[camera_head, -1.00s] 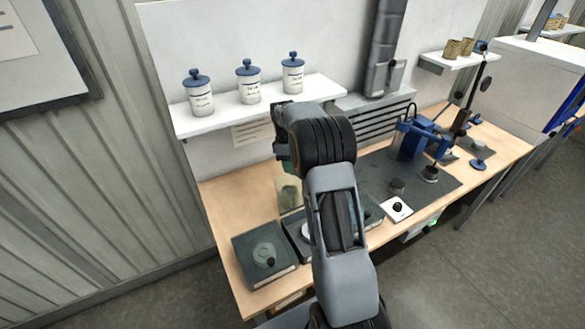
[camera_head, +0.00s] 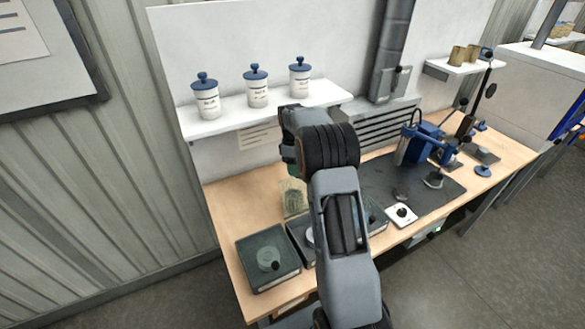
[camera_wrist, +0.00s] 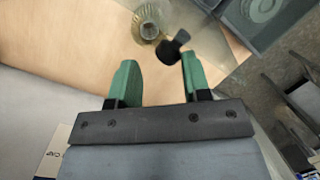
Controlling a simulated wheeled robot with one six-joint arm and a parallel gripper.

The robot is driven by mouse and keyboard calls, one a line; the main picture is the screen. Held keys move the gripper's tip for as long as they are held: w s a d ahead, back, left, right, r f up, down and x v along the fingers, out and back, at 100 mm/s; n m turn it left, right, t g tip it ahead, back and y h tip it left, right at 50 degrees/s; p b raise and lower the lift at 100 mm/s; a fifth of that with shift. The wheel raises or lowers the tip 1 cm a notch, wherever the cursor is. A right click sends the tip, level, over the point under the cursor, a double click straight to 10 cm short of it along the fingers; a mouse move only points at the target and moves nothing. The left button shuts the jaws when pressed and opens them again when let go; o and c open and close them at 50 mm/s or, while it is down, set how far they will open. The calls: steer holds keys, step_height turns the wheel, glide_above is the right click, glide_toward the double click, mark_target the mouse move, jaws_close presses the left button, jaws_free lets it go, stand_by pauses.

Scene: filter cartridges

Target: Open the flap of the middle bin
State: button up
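Three dark bins stand along the front of the bench. The left bin (camera_head: 257,278) has its clear flap lying flat, with a black knob. The middle bin (camera_head: 297,240) is partly hidden by my arm. A clear panel (camera_head: 293,197) stands up behind it and looks like its flap, raised. The right bin (camera_head: 378,218) is mostly hidden by my arm. In the wrist view, a black knob (camera_wrist: 174,46) shows just beyond my gripper (camera_wrist: 158,72). The green fingers are apart with nothing between them, not touching the knob.
A shelf (camera_head: 300,108) with three blue-lidded jars hangs over the bench. Right of the bins are a white button box (camera_head: 401,216), a dark mat (camera_head: 445,197) and a blue press (camera_head: 413,143). The bench's left back (camera_head: 240,200) is clear.

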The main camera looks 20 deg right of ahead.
mark_target(297, 176)
steer(key=shift+o, duration=0.4)
steer(key=f, duration=0.1)
steer(key=s+f, duration=0.1)
steer(key=f, duration=0.1)
steer(key=shift+s+d+f+g, duration=0.15)
steer(key=shift+s+f+g, duration=0.1)
steer(key=shift+g, duration=0.15)
steer(key=shift+a, duration=0.2)
steer(key=shift+r, duration=0.15)
steer(key=shift+w+r, duration=0.15)
steer(key=shift+r, duration=0.05)
steer(key=v, duration=1.6)
steer(key=shift+s+r+t+b, duration=0.2)
steer(key=shift+r+t+b, duration=0.15)
steer(key=shift+r+t, duration=0.1)
